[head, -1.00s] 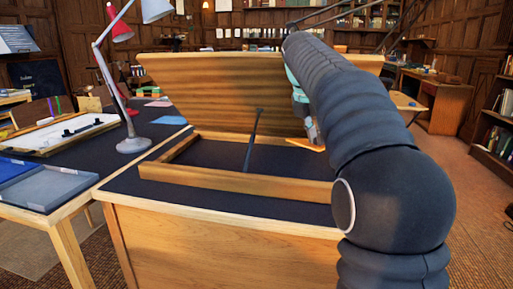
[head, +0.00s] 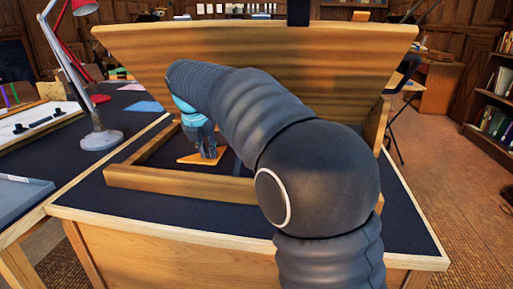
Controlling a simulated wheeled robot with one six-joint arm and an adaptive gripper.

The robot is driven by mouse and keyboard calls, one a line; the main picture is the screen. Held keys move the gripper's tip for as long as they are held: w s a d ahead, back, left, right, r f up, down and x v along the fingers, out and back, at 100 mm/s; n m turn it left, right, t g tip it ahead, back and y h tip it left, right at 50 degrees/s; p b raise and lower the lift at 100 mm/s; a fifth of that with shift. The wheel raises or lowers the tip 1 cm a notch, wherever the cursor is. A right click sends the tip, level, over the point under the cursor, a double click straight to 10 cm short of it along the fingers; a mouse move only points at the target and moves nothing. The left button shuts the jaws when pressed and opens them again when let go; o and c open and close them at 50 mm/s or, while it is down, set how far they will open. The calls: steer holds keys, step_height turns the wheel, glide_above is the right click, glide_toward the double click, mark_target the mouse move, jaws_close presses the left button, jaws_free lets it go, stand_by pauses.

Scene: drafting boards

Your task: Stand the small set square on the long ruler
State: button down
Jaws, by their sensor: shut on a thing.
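A flat orange piece (head: 198,159), which looks like the small set square, is at the fingertips of my gripper (head: 208,154). The gripper is shut on it, low inside the wooden frame of the drafting desk. The fingers hide part of the piece, and I cannot tell whether it touches the dark surface under it. I cannot pick out the long ruler for certain; my arm covers much of the frame's right side.
A tilted wooden board (head: 255,48) stands behind my gripper. The wooden frame's front rail (head: 170,182) lies in front. A grey-and-red lamp (head: 100,138) and a white drawing board (head: 50,132) are on the left table. The desk's front right corner is bare.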

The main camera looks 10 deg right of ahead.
steer(key=d, duration=0.5)
steer(key=w+d, duration=0.1)
steer(key=d, duration=1)
steer(key=shift+w, duration=0.4)
steer(key=f, duration=0.1)
steer(key=d+f, duration=0.1)
steer(key=shift+f, duration=0.7)
steer(key=shift+f, duration=0.1)
steer(key=c, duration=1.1)
jaws_free()
steer(key=shift+c, duration=0.2)
steer(key=v, duration=0.7)
steer(key=shift+r, duration=0.3)
steer(key=shift+s+a, duration=0.1)
